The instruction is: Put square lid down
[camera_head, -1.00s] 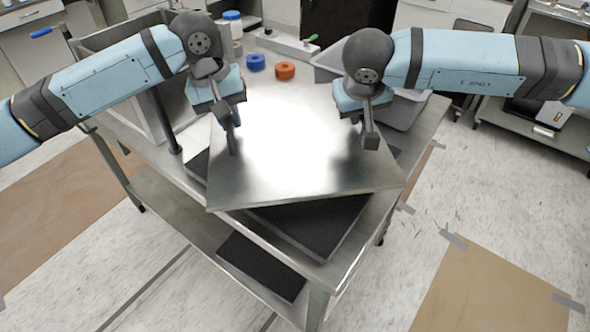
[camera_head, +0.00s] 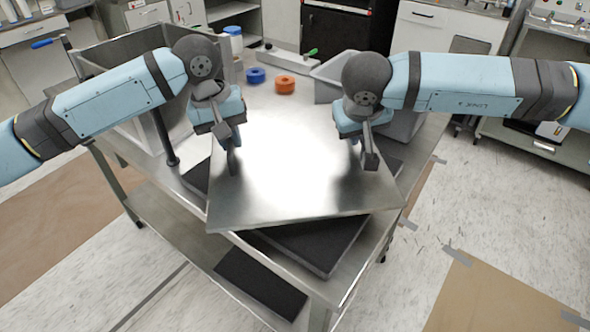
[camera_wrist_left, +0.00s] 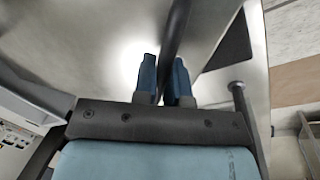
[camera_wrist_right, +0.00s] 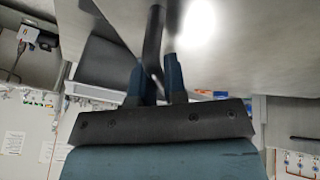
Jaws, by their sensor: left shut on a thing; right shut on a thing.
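The square lid (camera_head: 290,195) is a shiny metal plate with two dark upright handles. It is held over the cart top, turned at an angle to a dark square pad (camera_head: 322,248) that shows beneath its front edge. My left gripper (camera_head: 228,148) is shut on the left handle, seen between its fingers in the left wrist view (camera_wrist_left: 165,75). My right gripper (camera_head: 366,143) is shut on the right handle, also between the fingers in the right wrist view (camera_wrist_right: 155,75). The gap between lid and pad is hard to judge.
The metal cart (camera_head: 345,285) has a lower shelf with a dark mat (camera_head: 262,283). An open metal box (camera_head: 130,65) stands at the left, a grey bin (camera_head: 405,120) at the right. A blue ring (camera_head: 256,76) and an orange ring (camera_head: 285,85) lie behind the lid.

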